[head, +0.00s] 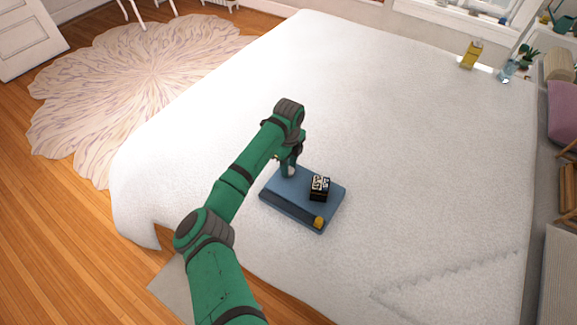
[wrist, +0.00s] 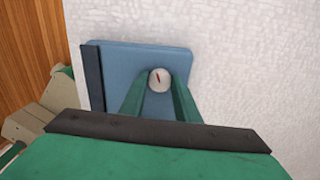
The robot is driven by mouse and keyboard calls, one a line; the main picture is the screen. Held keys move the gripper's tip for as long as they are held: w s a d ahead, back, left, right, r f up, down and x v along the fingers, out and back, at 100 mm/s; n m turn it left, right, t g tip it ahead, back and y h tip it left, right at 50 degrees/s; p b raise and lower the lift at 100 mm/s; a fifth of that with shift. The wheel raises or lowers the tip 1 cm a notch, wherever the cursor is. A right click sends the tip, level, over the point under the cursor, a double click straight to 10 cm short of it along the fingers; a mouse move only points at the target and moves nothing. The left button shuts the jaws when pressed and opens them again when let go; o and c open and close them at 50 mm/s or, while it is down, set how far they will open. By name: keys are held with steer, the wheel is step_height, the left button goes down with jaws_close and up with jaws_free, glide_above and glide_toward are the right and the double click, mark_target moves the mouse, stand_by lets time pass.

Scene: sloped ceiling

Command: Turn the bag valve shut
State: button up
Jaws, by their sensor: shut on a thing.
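The valve is a round whitish knob (wrist: 159,77) with a short dark red mark, tilted slightly from upright in the wrist view. It sits on a flat blue slab-like base (wrist: 125,58), which lies on the bed; the base also shows in the head view (head: 283,186). My gripper (wrist: 158,93) reaches down over the base with its two green fingers on either side of the knob, shut on it. In the head view my gripper (head: 290,166) is at the base's upper left, and the knob shows only as a small pale patch there.
A black box with white markings (head: 320,187) stands on the base, right of my gripper. A small yellow piece (head: 319,222) is at the base's near corner. The white bed (head: 420,160) around is mostly clear. A yellow carton (head: 471,54) stands far off at right.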

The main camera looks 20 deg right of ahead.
steer(key=shift+s+m, duration=0.1)
steer(key=shift+m, duration=1.8)
steer(key=o, duration=1.1)
steer(key=shift+c, duration=0.2)
step_height(320, 180, up, 11)
steer(key=shift+f, duration=0.15)
